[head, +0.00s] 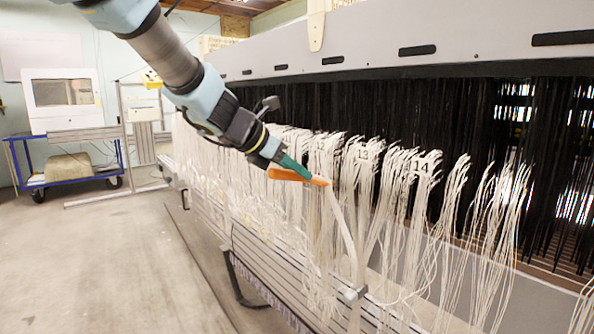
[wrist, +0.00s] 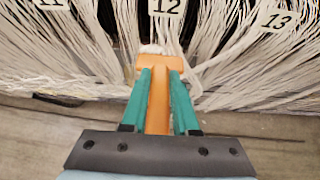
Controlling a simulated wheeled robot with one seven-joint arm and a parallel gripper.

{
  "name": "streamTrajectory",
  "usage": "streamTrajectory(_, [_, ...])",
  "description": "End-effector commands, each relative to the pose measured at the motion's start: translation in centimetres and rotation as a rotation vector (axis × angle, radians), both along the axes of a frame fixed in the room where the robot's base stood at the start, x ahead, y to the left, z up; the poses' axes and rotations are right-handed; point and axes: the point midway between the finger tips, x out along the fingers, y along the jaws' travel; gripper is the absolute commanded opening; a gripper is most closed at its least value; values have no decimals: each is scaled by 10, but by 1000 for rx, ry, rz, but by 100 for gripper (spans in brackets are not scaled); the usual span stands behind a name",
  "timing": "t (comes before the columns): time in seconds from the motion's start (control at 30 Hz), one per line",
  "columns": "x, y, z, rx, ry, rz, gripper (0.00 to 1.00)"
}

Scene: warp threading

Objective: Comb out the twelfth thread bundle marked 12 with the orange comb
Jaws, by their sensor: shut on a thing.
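My gripper (head: 296,168) has teal fingers, shut on the handle of the orange comb (head: 290,175). In the wrist view the comb (wrist: 158,105) lies between the fingers (wrist: 160,78), its wide head pointing forward. The label 12 (wrist: 167,7) is straight ahead of the comb. White threads of bundle 12 (wrist: 153,48) show at the comb head's front edge; whether the teeth are in them is hidden. In the head view the comb tip is at the front of the hanging threads.
Label 11 (wrist: 50,4) and its bundle are to the left, label 13 (wrist: 275,20) to the right. Bundle 14 (head: 422,168) hangs farther right. A slatted beam (head: 270,255) runs below the threads. Floor (head: 110,265) at the left is clear.

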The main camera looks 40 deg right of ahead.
Motion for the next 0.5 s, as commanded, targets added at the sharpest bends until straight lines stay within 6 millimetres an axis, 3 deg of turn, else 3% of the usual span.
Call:
streamTrajectory(0.2, [0,0,-28,1,1,-1,0])
streamTrajectory(0.5, [0,-1,-41,1,0,0,0])
